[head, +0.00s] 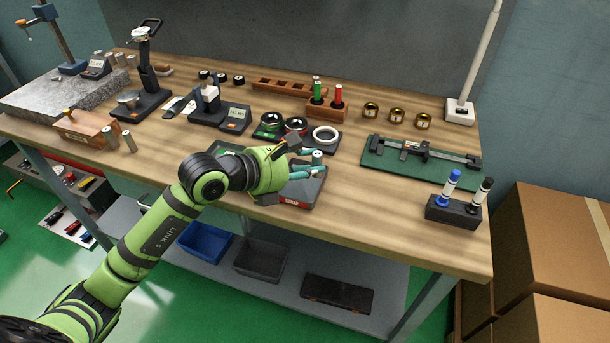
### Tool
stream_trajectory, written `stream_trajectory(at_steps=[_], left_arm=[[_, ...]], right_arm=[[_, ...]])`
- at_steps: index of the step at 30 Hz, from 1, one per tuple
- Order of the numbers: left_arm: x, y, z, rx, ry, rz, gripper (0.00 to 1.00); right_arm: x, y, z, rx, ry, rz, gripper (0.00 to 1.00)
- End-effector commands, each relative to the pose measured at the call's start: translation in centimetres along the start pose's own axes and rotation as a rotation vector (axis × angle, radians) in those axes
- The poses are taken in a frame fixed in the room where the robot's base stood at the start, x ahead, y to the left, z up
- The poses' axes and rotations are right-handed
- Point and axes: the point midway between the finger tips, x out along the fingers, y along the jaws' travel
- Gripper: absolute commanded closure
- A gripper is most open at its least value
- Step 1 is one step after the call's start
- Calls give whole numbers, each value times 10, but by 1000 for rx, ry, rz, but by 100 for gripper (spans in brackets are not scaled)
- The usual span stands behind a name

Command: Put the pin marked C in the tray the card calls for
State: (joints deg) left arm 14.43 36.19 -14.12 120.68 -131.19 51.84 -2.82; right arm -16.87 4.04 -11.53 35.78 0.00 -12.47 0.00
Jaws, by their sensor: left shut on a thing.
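My left gripper (304,167) reaches in over the front middle of the bench, its teal fingertips shut on a small upright metal pin (318,155). I cannot read a mark on the pin. The held pin is over or in a dark tray (302,200) with a red label on its front edge; I cannot tell whether it touches the tray floor. Another dark tray (224,147) lies just left of it, mostly hidden behind my wrist. I cannot pick out a readable card. My right gripper is not in view.
Ring gauges (296,124) lie just behind the gripper, with a red and green plug gauge block (325,108) beyond. A caliper on a green mat (420,154) and a marker holder (454,212) are to the right. Two loose pins (129,141) stand at left by a wooden box (86,127).

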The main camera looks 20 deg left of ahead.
Motion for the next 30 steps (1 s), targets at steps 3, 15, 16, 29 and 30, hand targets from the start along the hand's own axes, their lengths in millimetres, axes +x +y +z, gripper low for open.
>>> stream_trajectory(at_steps=[3, 15, 16, 29, 30], left_arm=[[1, 6, -5, -1, -1, 0, 100], [16, 6, -39, 0, -4, 0, 100], [16, 6, -39, 1, -4, 0, 100], [17, 6, -43, 0, -1, 0, 59], [17, 6, -43, 0, -1, 0, 59]], right_arm=[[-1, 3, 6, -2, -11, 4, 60], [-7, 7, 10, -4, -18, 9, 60], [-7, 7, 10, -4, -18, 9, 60], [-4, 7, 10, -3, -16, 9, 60], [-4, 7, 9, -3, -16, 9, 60]])
